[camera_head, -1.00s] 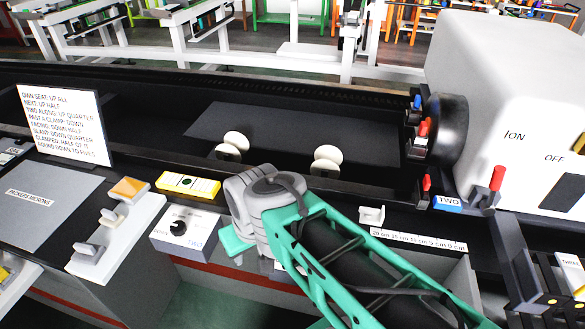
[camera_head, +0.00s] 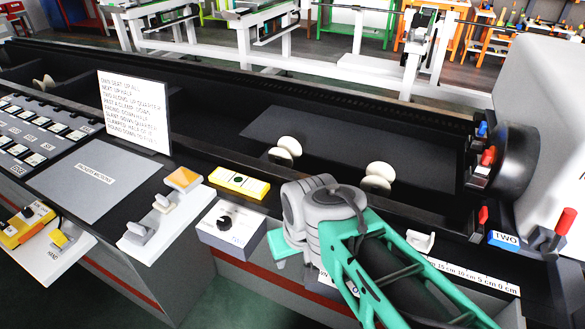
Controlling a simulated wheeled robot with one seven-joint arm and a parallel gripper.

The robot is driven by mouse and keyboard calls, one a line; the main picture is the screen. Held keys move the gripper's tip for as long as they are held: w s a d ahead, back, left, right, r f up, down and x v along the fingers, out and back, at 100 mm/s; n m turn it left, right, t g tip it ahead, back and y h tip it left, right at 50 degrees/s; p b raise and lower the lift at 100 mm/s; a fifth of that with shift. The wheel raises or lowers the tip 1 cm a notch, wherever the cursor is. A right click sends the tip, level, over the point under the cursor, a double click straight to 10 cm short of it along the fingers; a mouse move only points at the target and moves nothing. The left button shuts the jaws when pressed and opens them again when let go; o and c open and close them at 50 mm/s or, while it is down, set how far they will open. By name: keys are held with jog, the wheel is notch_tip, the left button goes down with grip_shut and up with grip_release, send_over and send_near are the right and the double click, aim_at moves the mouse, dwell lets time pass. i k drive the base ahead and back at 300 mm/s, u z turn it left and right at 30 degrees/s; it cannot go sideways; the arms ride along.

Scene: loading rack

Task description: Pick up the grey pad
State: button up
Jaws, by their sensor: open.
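A white strip holder (camera_head: 135,240) stands on the ledge left of centre. A small light grey pad (camera_head: 138,231) rests near its front end, with a paler, off-white piece (camera_head: 163,203) behind it and an orange pad (camera_head: 183,179) at the far end. The small grey one looks like the grey pad, though I cannot be certain. My gripper (camera_head: 287,249) is right of the holder, apart from it, beside the grey dial box. Its teal edge shows below my grey wrist; the wrist hides most of the jaws. It is open, and I see nothing held.
A dial box (camera_head: 232,232) and a yellow level (camera_head: 239,183) lie between holder and gripper. A sign board (camera_head: 136,112) stands behind a flat grey mat (camera_head: 85,180). Another tray with yellow pieces (camera_head: 35,225) is at far left. White rollers (camera_head: 289,147) stand in the dark trough.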

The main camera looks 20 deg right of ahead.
aim_at(138, 233)
jog(key=u, duration=2.45)
jog(key=i, duration=2.05)
jog(key=z, duration=2.2)
